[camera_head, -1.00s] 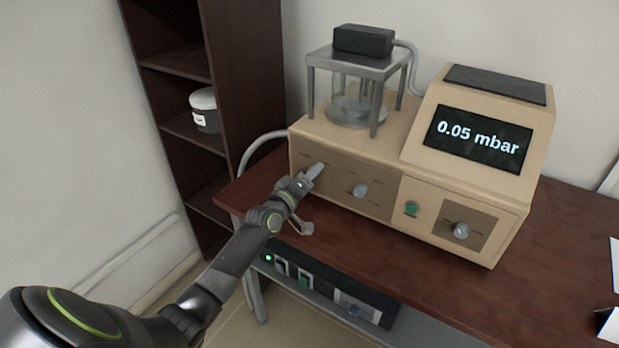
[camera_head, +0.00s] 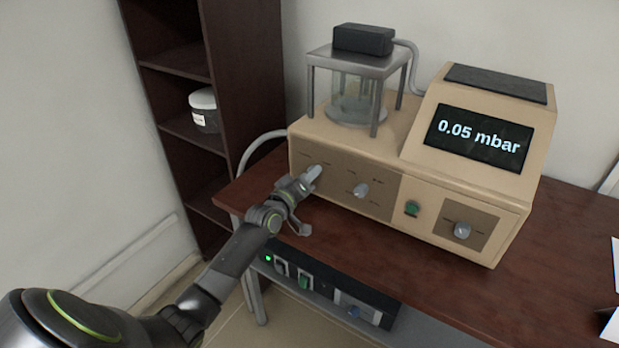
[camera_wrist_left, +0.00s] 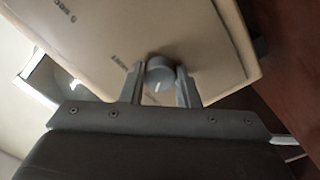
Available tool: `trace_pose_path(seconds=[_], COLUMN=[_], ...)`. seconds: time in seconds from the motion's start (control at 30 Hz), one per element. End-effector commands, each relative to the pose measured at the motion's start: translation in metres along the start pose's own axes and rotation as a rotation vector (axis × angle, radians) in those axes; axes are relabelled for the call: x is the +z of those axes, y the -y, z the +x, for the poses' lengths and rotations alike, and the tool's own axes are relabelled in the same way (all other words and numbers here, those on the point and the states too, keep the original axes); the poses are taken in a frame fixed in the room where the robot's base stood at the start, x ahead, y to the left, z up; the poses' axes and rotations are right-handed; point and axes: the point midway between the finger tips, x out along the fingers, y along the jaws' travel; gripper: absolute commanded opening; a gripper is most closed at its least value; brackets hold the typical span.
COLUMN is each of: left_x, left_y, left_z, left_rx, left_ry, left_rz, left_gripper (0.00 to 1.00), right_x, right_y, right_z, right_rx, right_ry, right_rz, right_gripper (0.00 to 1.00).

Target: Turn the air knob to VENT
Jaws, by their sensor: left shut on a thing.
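The beige vacuum unit (camera_head: 350,155) has a brown front panel with a left knob and a grey middle knob (camera_head: 361,190). My left gripper (camera_head: 312,173) is at the left knob and hides most of it in the head view. In the left wrist view, the round grey knob (camera_wrist_left: 159,73) sits between the two fingers of the left gripper (camera_wrist_left: 160,84), which are shut on it. A pale pointer line shows on its face. Small labels stand on the panel beside it, too blurred to read surely. My right gripper is not in view.
The display (camera_head: 480,138) reads 0.05 mbar. A green button (camera_head: 412,208) and another knob (camera_head: 462,230) are to the right. A glass chamber (camera_head: 356,100) stands on the unit. A black box (camera_head: 330,290) is on the shelf below. A dark bookcase (camera_head: 225,60) stands left.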

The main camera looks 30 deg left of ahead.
Motion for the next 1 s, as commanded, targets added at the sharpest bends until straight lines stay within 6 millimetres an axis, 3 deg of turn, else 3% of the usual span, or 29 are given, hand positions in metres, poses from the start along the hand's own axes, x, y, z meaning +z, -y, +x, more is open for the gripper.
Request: trace_pose_path(seconds=[1.0], left_x=[0.003], left_y=[0.004], left_z=[0.000], left_rx=[-0.001], left_ry=[0.001], left_rz=[0.947], left_gripper=[0.06], right_x=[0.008], right_y=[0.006], right_z=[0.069], right_rx=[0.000], right_ry=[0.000], right_rz=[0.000], right_gripper=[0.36])
